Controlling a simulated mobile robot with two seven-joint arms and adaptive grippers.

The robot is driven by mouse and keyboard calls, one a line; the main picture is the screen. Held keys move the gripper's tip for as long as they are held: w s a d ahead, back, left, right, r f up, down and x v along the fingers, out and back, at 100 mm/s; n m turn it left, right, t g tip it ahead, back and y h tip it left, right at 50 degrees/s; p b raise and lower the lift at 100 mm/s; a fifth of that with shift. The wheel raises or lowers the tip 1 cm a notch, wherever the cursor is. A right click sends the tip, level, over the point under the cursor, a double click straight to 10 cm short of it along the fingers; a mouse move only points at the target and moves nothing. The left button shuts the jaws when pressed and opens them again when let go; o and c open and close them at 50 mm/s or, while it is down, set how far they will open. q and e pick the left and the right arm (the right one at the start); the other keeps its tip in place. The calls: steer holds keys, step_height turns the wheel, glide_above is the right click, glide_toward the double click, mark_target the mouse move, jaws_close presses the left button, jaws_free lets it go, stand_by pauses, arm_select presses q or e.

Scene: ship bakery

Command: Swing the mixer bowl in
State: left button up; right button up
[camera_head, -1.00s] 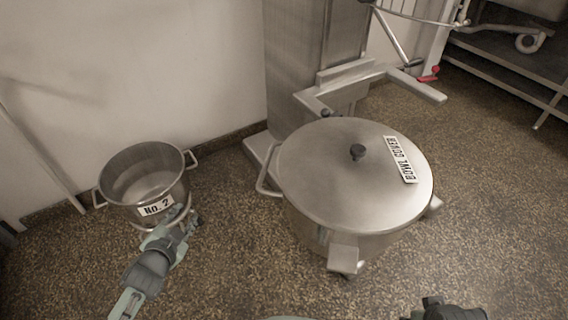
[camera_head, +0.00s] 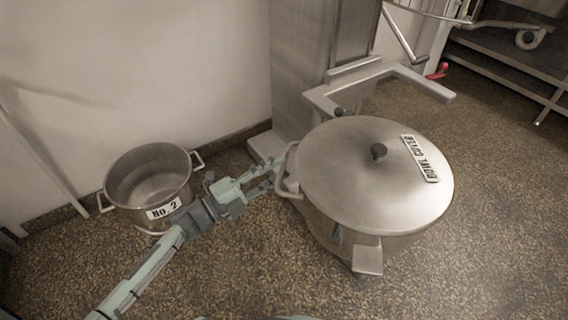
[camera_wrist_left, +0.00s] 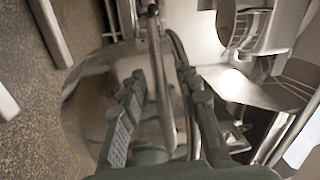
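The large steel mixer bowl (camera_head: 335,238) stands right of the middle in the head view. A flat cover (camera_head: 365,195) marked "BOWL COVER" with a dark knob lies on it. The mixer (camera_head: 300,70) stands behind, with its fork arms (camera_head: 430,85) beyond the bowl. My left gripper (camera_head: 272,174) reaches to the bowl's left-side handle (camera_head: 281,190). In the left wrist view its fingers (camera_wrist_left: 160,100) are apart, with the handle bar (camera_wrist_left: 157,60) between them and gaps seeming to show on both sides. My right gripper is out of view.
A smaller open pot (camera_head: 150,185) labelled "No. 2" stands on the floor at left, close beside my left forearm. A steel rack (camera_head: 510,65) is at the upper right. A wall runs behind the pot. The speckled floor right of the bowl is clear.

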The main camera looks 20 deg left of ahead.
arm_select(q)
steer(key=shift+x, duration=1.2)
jaws_close()
